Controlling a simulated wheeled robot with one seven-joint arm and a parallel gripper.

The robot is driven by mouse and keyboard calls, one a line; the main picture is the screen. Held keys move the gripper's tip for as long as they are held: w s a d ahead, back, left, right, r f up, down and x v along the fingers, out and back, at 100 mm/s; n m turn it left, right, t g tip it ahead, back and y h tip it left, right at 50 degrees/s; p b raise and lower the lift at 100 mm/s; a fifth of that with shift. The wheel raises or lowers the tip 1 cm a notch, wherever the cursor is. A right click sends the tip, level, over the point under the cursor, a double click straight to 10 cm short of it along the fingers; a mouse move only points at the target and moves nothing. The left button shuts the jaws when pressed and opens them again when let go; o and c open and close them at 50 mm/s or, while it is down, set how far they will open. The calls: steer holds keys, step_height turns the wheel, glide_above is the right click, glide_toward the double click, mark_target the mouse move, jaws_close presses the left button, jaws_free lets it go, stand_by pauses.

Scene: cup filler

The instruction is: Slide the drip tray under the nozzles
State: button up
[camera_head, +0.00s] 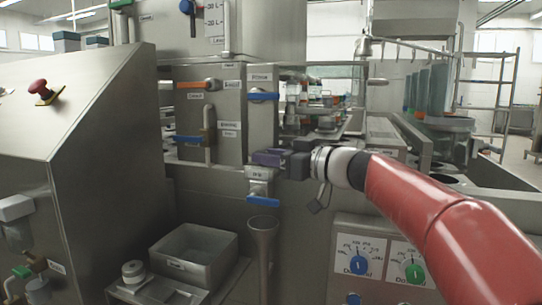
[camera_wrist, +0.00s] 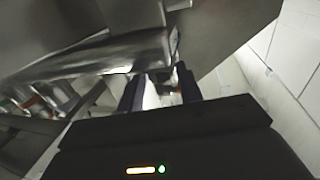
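My gripper (camera_head: 268,158) is at the middle of the head view. Its dark fingers point left, in front of the machine's panels, just above a blue-handled valve (camera_head: 260,200). In the wrist view my gripper (camera_wrist: 160,84) has its two fingers apart, with a gap between them. A pale strip shows in the gap, and I see nothing clearly held. I cannot pick out the drip tray or the nozzles with certainty. An open metal box with a label (camera_head: 190,262) sits low at the left, well below my gripper.
A metal funnel (camera_head: 262,232) stands upright below the blue-handled valve. A sloped metal housing with a red knob (camera_head: 38,88) fills the left. A dial panel (camera_head: 383,258) is at lower right. Metal surfaces lie close around my fingers in the wrist view.

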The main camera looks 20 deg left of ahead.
jaws_close()
steer(key=shift+d+f+b, duration=0.25)
steer(key=shift+d+b, duration=0.15)
steer(key=shift+b, duration=0.15)
steer(key=d+b, duration=0.4)
steer(key=d, duration=0.3)
steer(key=shift+s+r+b, duration=0.25)
steer(key=shift+s+b, duration=0.05)
steer(key=shift+b, duration=0.05)
jaws_free()
steer(key=shift+a, duration=0.1)
